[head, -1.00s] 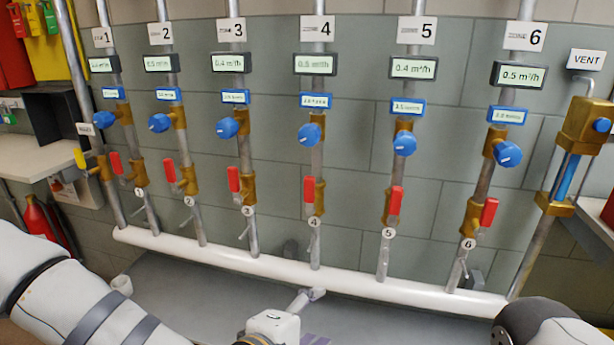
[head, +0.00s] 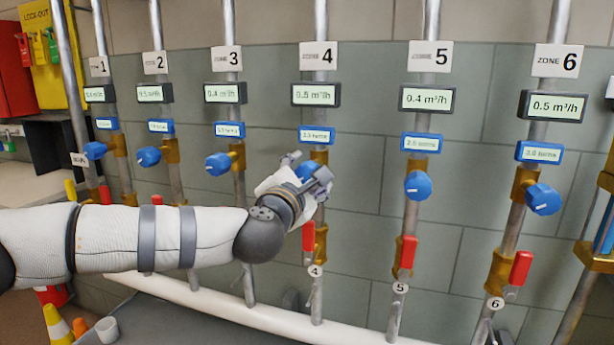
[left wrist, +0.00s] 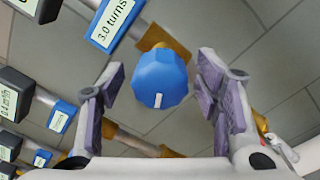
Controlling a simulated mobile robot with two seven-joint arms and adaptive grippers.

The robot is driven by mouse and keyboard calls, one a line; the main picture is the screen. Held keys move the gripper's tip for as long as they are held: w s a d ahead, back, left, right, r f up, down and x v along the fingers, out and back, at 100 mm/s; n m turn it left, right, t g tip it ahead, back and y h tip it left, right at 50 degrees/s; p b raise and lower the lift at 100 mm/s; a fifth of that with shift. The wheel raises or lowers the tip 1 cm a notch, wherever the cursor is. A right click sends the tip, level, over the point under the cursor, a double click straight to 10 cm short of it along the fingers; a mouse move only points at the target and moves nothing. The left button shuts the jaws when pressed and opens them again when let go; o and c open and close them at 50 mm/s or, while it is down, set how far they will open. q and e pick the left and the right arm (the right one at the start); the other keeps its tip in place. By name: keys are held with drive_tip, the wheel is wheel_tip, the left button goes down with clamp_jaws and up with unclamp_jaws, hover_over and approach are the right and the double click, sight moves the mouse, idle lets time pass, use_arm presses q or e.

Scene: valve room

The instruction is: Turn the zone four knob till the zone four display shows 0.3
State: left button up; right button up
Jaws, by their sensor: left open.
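The zone four knob (head: 306,171) is blue and partly hidden by my left gripper (head: 308,176) in the head view. In the left wrist view the blue knob (left wrist: 160,80) with its white mark sits between the two spread purple-padded fingers of my left gripper (left wrist: 162,90). Gaps show on both sides, so the fingers do not touch it. The zone four display (head: 315,95) appears to read 0.5 m³/h. The blue turns label (head: 317,136) below it seems to read 3.0 turns, and it also shows in the left wrist view (left wrist: 113,18). My right gripper is out of view.
The zone three knob (head: 218,163) and zone five knob (head: 418,185) flank it on neighbouring pipes. A red valve handle (head: 308,236) hangs just below my left gripper. A white horizontal pipe (head: 250,311) runs along the bottom. The tiled wall is behind.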

use_arm(q)
drive_tip(key=shift+w, duration=0.15)
drive_tip(key=c, duration=1.2)
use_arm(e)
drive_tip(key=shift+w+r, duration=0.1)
use_arm(q)
drive_tip(key=m+p, duration=0.1)
drive_tip(key=m, duration=0.3)
drive_tip(key=shift+r+m+p, duration=0.1)
drive_tip(key=shift+m+p, duration=0.25)
drive_tip(key=shift+m, duration=0.05)
drive_tip(key=shift+m+p, duration=0.55)
drive_tip(key=shift+m, duration=1.25)
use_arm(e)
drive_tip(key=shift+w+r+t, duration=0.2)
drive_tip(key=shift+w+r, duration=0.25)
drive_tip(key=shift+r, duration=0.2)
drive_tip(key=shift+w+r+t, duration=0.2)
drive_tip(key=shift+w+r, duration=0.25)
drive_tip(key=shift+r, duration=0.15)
